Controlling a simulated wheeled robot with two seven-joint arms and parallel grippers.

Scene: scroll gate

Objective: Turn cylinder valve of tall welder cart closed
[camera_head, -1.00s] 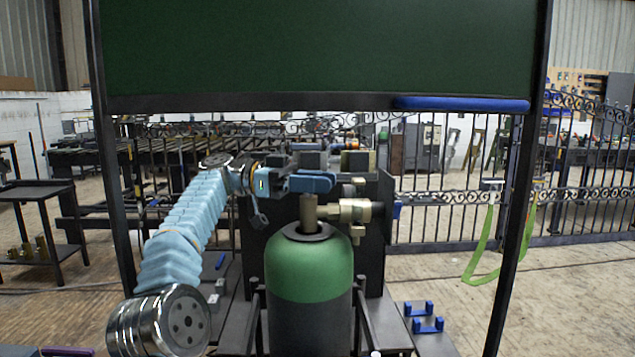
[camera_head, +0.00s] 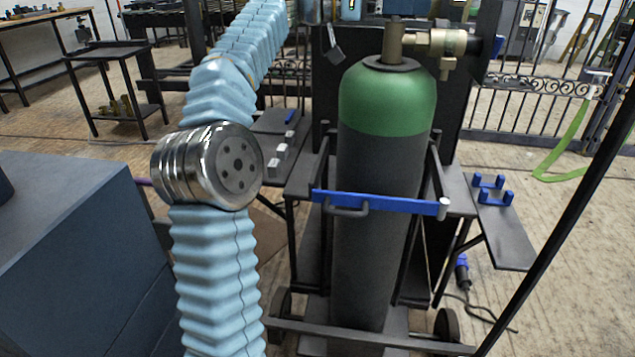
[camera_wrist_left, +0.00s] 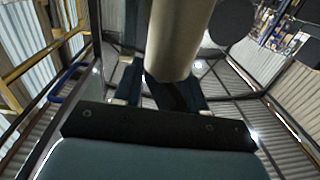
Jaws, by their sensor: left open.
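The green-shouldered dark gas cylinder (camera_head: 385,100) stands upright on the welder cart (camera_head: 440,347) in the head view. Its brass valve (camera_head: 395,42) rises from the neck, with a brass fitting (camera_head: 440,43) pointing right.
A blue strap bar (camera_head: 380,203) crosses the cylinder's front. A side shelf (camera_head: 505,232) with blue brackets (camera_head: 492,188) is at right. A dark blue box (camera_head: 80,250) fills the lower left.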

